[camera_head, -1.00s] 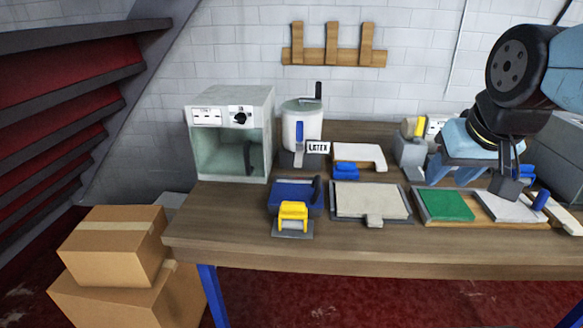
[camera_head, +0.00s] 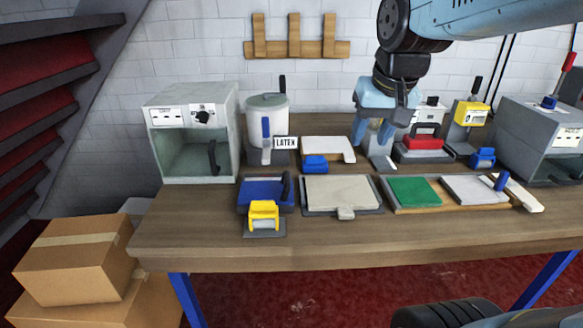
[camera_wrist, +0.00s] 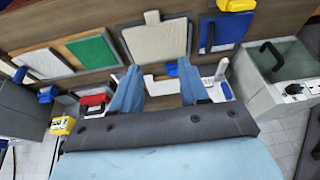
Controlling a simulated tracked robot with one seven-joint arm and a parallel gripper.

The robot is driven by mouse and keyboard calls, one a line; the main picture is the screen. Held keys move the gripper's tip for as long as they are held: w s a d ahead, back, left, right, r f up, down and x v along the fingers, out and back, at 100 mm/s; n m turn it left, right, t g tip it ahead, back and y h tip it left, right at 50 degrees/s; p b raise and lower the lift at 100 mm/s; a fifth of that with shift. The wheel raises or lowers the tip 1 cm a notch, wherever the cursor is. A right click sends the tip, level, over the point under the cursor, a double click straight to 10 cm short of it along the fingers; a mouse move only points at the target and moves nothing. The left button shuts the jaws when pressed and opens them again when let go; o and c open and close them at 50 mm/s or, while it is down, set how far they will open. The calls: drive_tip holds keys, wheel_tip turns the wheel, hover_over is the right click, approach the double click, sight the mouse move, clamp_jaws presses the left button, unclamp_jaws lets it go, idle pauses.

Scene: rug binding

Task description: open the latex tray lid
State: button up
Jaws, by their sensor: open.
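A shallow blue tray (camera_head: 258,192) with a blue top and an upright black handle (camera_head: 286,187) sits at the bench's front left; it also shows in the wrist view (camera_wrist: 222,32). It looks closed. I cannot tell for sure that it is the latex tray. A white LATEX label (camera_head: 286,143) stands behind it, by a white lidded pot (camera_head: 268,118). My gripper (camera_head: 371,152) is open and empty, pointing down over the back middle of the bench, right of and behind the blue tray. In the wrist view its two blue fingers (camera_wrist: 158,70) are spread apart.
A yellow roller (camera_head: 263,212) stands just in front of the blue tray. A beige panel (camera_head: 342,190) lies right of it, then green (camera_head: 413,191) and white panels. A grey open-fronted box (camera_head: 192,160) stands at the left. A red-topped device (camera_head: 421,145) is right of my gripper.

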drive_tip(key=w+a+f+g, duration=0.2)
drive_tip(key=w+a, duration=0.4)
drive_tip(key=w, duration=0.5)
drive_tip(key=g+y, duration=0.2)
approach(288, 177)
drive_tip(key=x, duration=0.8)
drive_tip(key=shift+a+f, duration=0.1)
drive_tip(key=shift+f, duration=0.15)
clamp_jaws()
